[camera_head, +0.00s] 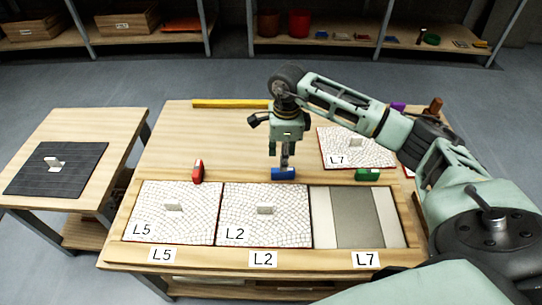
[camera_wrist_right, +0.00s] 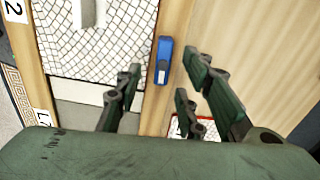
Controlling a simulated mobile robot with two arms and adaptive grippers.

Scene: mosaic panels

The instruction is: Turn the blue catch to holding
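The blue catch (camera_head: 284,174) sits on the wooden frame strip behind the panel marked L2 (camera_head: 242,228), near that panel's back right corner. It lies sideways, with its long side along the strip. In the right wrist view the blue catch (camera_wrist_right: 163,60) shows beside the panel's mosaic, with a small pale mark near one end. My right gripper (camera_head: 279,163) points down just above and behind the catch in the head view. My left gripper is out of view.
A red catch (camera_head: 197,171) points front to back behind panel L5 (camera_head: 172,228). A green catch (camera_head: 367,175) lies sideways behind the open L7 bay (camera_head: 353,218). A loose L7 panel (camera_head: 343,155) lies at the back right. A yellow bar (camera_head: 230,104) lies at the back edge.

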